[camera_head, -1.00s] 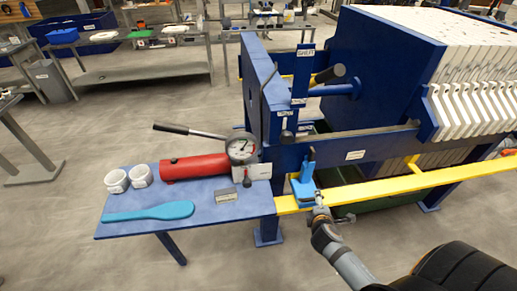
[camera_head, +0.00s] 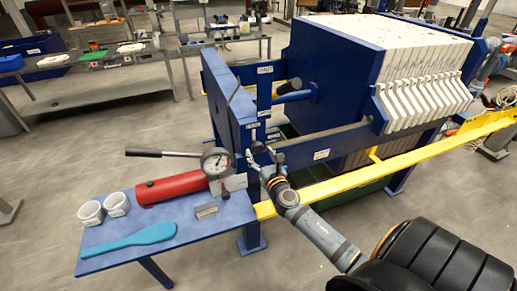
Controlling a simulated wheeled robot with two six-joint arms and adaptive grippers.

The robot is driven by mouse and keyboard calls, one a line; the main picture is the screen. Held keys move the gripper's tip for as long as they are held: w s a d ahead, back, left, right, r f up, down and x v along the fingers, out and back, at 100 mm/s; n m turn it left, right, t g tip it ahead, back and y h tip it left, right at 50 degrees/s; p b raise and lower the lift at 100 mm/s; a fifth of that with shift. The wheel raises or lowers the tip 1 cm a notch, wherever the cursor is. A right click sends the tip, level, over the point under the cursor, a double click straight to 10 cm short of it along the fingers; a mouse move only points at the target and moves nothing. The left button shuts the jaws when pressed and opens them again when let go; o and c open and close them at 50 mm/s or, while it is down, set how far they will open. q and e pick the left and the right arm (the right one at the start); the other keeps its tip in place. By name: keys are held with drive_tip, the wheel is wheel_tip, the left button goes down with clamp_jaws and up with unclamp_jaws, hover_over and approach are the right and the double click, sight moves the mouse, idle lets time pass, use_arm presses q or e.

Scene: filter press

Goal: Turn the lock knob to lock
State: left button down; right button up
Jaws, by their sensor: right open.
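The blue filter press (camera_head: 229,105) stands in the middle of the camera_head view. A small dark knob (camera_head: 257,148) sits on its frame below a small white label (camera_head: 252,125); I take it to be the lock knob. My right gripper (camera_head: 263,161) is open at this knob, its fingers just below or beside it. I cannot tell whether they touch it. The gripper and wrist hide part of the frame behind them. The knob's turned position is too small to read. My left gripper is not in view.
A blue side table (camera_head: 190,240) holds a red pump (camera_head: 172,188) with a gauge (camera_head: 215,162), two white cups (camera_head: 104,206) and a teal paddle (camera_head: 130,240). A yellow rail (camera_head: 420,151) runs along the press. White plates (camera_head: 425,100) fill its right side.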

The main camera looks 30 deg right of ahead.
drive_tip(key=shift+x, duration=0.9)
drive_tip(key=shift+d, duration=0.1)
drive_tip(key=shift+s, duration=0.1)
drive_tip(key=c, duration=1.1)
drive_tip(key=shift+c, duration=0.2)
